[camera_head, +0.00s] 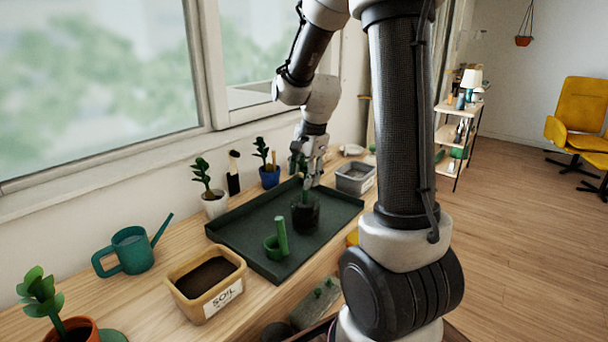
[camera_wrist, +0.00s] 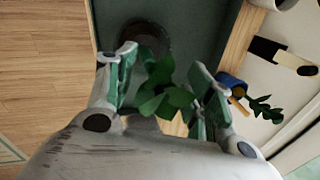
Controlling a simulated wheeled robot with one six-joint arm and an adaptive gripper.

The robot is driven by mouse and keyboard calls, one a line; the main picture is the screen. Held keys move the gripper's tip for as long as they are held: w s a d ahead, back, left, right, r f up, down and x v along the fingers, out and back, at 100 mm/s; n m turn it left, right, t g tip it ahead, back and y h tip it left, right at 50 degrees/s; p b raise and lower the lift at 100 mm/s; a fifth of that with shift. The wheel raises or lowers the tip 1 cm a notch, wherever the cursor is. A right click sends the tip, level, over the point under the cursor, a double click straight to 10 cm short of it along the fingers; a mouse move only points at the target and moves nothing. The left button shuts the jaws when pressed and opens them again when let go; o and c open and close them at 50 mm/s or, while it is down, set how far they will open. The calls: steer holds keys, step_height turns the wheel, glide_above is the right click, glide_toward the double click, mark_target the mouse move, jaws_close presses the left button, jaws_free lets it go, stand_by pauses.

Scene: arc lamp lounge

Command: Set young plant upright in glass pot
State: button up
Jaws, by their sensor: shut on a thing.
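The young plant (camera_wrist: 165,95) shows its green leaves between my fingers in the wrist view. My gripper (camera_head: 308,176) points down over the tray and is shut on the plant. In the head view the plant's green stem (camera_head: 305,194) runs down from the fingers to the glass pot (camera_head: 305,216), a dark see-through pot on the tray. The pot's round rim also shows beyond the fingers in the wrist view (camera_wrist: 146,36). The stem looks near upright, but I cannot tell whether its lower end is inside the pot or touches the soil.
A window lies behind.

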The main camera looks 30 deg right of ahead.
steer(key=shift+f, duration=0.5)
steer(key=o, duration=1.4)
steer(key=shift+r, duration=0.4)
steer(key=v, duration=1.2)
steer(key=s+a+n, duration=0.2)
steer(key=s+n, duration=0.6)
steer(key=s, duration=0.2)
steer(key=s+a+n+t, duration=0.1)
steer(key=s+a+n, duration=0.2)
steer(key=s+n, duration=0.5)
steer(key=shift+s+r, duration=0.3)
steer(key=shift+s, duration=0.95)
